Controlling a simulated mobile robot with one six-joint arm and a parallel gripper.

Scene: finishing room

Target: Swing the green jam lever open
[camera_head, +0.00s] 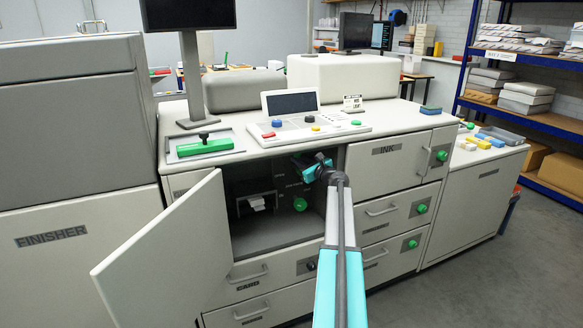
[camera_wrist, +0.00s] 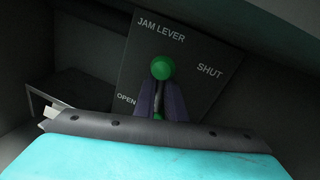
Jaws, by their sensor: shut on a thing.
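The jam lever's round green knob (camera_wrist: 161,67) shows in the wrist view in front of a dark panel (camera_wrist: 205,40) marked JAM LEVER, with SHUT at right and OPEN at lower left. My gripper (camera_wrist: 161,98) is shut on the lever, its purple fingers on either side of the stem just below the knob. The dark gripper body hides the lower stem. In the head view my gripper (camera_head: 308,168) reaches into the open compartment, its fingertips unclear. A green round knob (camera_head: 300,204) shows there below it; I cannot tell whether this is the lever's end.
The compartment door (camera_head: 165,262) stands swung out to the left. Inside, a grey box (camera_head: 244,207) with white paper stands left of the panel, close beside my gripper. The shut INK door (camera_head: 388,168) is at right, with drawers below. Open floor lies at right.

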